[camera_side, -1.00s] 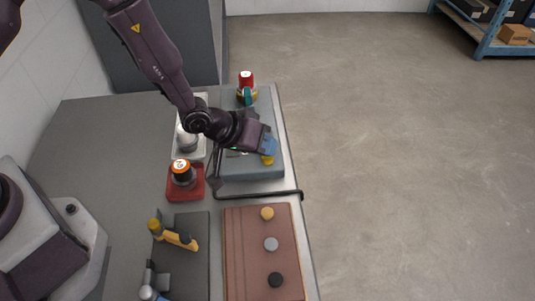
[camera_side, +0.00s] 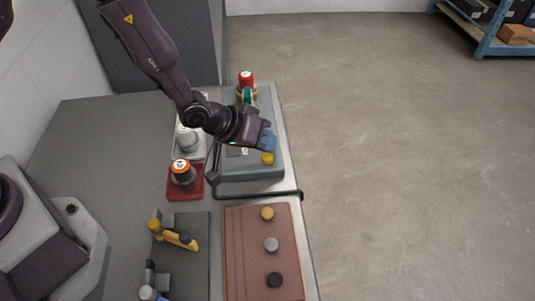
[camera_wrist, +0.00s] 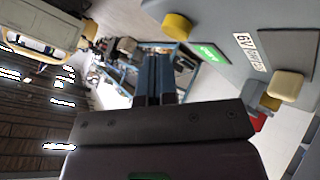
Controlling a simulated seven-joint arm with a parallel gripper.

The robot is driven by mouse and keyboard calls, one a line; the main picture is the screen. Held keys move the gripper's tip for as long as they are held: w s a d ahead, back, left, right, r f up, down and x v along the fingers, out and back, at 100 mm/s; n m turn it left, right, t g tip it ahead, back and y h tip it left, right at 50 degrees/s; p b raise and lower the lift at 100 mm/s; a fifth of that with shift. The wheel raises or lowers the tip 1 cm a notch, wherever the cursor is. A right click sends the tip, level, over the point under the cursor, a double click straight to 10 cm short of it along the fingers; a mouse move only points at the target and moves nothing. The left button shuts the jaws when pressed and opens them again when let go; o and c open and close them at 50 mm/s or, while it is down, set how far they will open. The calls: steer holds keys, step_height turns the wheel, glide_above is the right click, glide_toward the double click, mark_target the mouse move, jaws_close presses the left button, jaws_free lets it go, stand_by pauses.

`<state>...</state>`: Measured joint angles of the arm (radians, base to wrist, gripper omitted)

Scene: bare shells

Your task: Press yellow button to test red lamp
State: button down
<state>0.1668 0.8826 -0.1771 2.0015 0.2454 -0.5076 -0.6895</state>
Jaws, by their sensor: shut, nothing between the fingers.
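A grey box (camera_side: 240,174) stands near the table's right edge, with a yellow button (camera_side: 267,158) on its near right corner. The yellow button also shows at the top of the wrist view (camera_wrist: 177,26). A red lamp (camera_side: 246,78) with a pale label on top stands at the box's far end; I cannot tell whether it is lit. My gripper (camera_side: 271,141) is shut and empty, its blue fingers just above and beyond the yellow button in the side view. In the wrist view the shut fingers (camera_wrist: 158,65) are apart from the button.
A cream button (camera_wrist: 286,86) and a green label (camera_wrist: 209,50) are on the box. An orange-topped lamp (camera_side: 181,167) on a red base and a silver one (camera_side: 187,137) stand left of it. A dark bar (camera_side: 260,195) runs before the box. A brown panel (camera_side: 245,250) lies nearer.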

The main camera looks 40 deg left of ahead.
mark_target(251, 164)
steer(key=shift+r, duration=2.55)
steer(key=s+f+g, duration=0.1)
steer(key=s+a+f+m+g+y, duration=0.1)
steer(key=s, duration=0.1)
steer(key=shift+a+f, duration=0.25)
steer(key=shift+a, duration=0.05)
steer(key=s+a+r+y, duration=0.1)
steer(key=s+a+r, duration=0.4)
steer(key=s+r, duration=0.2)
steer(key=s+a+r+m+y, duration=0.1)
steer(key=s+a+r, duration=0.5)
steer(key=r, duration=0.4)
steer(key=s+a+r+y, duration=0.2)
steer(key=s+a+r, duration=0.3)
steer(key=s+r, duration=0.3)
steer(key=shift+a+r, duration=0.2)
steer(key=shift+r, duration=0.5)
